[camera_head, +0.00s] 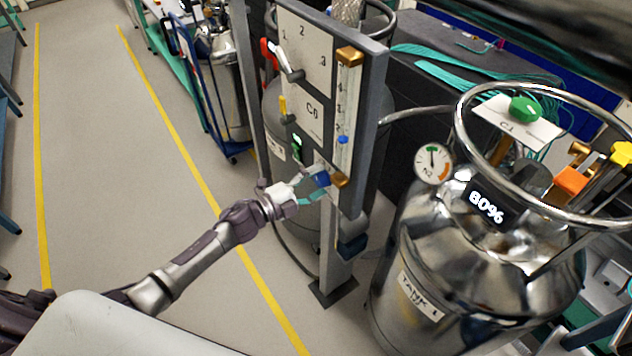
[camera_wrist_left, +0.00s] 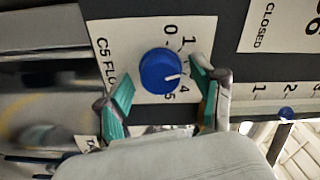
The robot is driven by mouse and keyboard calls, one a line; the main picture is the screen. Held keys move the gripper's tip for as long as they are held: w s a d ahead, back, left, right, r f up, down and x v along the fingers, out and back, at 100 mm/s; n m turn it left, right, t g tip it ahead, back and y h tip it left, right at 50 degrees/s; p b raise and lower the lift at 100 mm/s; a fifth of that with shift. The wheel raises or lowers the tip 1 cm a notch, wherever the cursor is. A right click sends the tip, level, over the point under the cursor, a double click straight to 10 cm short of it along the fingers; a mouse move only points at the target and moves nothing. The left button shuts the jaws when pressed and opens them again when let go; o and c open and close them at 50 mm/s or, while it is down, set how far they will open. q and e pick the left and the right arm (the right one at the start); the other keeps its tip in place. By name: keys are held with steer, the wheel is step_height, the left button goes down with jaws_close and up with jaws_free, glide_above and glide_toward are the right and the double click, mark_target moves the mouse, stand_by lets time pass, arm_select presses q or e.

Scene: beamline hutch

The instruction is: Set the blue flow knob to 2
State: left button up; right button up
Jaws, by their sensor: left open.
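The blue flow knob (camera_wrist_left: 160,72) sits on a white dial plate (camera_wrist_left: 140,38) labelled "C5 FLO…" in the left wrist view. Its white pointer line points right and slightly down, just above the 4. My left gripper (camera_wrist_left: 160,97) is open, with teal fingertips on either side of the knob and gaps showing. In the head view, my left gripper (camera_head: 308,190) is at the blue knob (camera_head: 321,179) low on the panel. My right gripper is not in view.
A flow tube with a blue float (camera_head: 343,140) stands just above the knob. A red-handled valve lever (camera_head: 290,66) is higher on the panel. A steel tank (camera_head: 480,265) stands close on the right. The floor to the left is clear.

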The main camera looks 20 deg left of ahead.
arm_select(q)
steer(key=v, duration=1.2)
